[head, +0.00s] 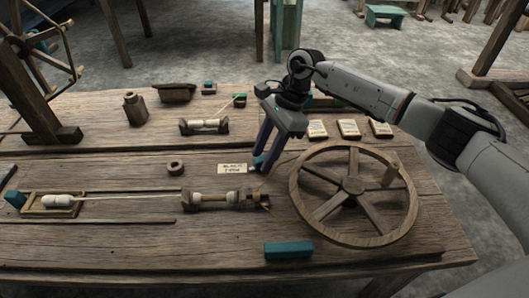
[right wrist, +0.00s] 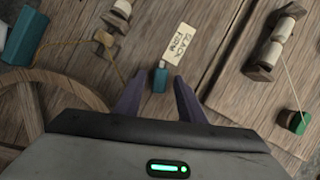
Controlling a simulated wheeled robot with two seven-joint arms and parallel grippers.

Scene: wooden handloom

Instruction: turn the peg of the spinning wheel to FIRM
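The spinning wheel (head: 303,205) lies at the right of the bench in the head view; part of its rim (right wrist: 85,92) shows at the left of the right wrist view. The small teal peg (right wrist: 160,80) stands beside the end of a pale card (right wrist: 180,44) lettered SLACK and FIRM. The card (head: 232,169) also shows in the head view, left of my right gripper (head: 263,165). My right gripper (right wrist: 160,82) points down, open, with the peg between its fingers and visible gaps on both sides. The peg's exact setting is too small to tell. My left gripper is out of view.
A spindle with bobbins (head: 218,198) lies left of the wheel, a cord running near the gripper. A teal block (head: 288,250) is at the front edge. Another bobbin holder (head: 204,126) and three pale cards (head: 348,128) are farther back.

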